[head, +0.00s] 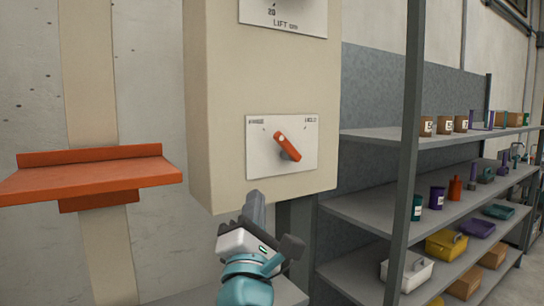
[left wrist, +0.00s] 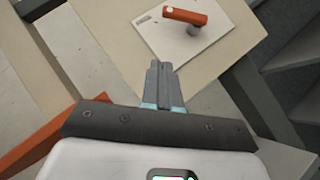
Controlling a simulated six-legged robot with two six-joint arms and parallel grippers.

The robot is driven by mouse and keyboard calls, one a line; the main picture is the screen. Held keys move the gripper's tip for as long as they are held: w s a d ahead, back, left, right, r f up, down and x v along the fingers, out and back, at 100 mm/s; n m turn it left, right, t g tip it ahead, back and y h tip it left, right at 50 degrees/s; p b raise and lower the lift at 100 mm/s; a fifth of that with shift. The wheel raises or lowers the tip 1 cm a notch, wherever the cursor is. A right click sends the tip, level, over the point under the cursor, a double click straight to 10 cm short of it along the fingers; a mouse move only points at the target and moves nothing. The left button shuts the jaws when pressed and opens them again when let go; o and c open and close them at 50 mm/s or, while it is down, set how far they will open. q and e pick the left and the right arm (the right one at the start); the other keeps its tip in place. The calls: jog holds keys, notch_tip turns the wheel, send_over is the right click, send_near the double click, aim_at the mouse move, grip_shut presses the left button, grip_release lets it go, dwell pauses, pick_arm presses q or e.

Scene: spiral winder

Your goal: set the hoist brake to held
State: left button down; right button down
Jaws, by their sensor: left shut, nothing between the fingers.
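The hoist brake is an orange lever (head: 287,146) on a white plate (head: 256,160) low on the front of a beige cabinet. The lever leans to the upper left, toward the left-hand label; the right-hand label is too small to read surely. In the left wrist view the orange lever (left wrist: 186,16) and its plate (left wrist: 172,42) lie beyond the fingertips. My left gripper (head: 256,200) is shut and empty, below and to the left of the plate and apart from the lever. Its closed fingers (left wrist: 157,68) point toward the plate in the left wrist view. My right gripper is not in view.
Another plate marked LIFT (head: 285,14) is higher on the beige cabinet (head: 222,100). An orange shelf (head: 90,178) stands out at the left. A grey rack (head: 375,205) with boxes, bottles and bins is at the right. The space in front of the brake plate looks clear.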

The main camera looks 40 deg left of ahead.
pick_arm(q)
jog(key=shift+w, duration=0.15)
jog(key=p, duration=0.6)
send_near(274, 138)
jog(key=a+f+x, duration=0.1)
jog(key=x, duration=0.5)
jog(key=shift+w+d+r, duration=0.1)
jog(key=shift+d+r, duration=0.15)
jog(key=shift+r, duration=0.1)
jog(key=shift+r, duration=0.1)
jog(key=shift+r+m+h+p, duration=0.2)
jog(key=shift+m+h+p, duration=0.15)
jog(key=shift+m, duration=0.25)
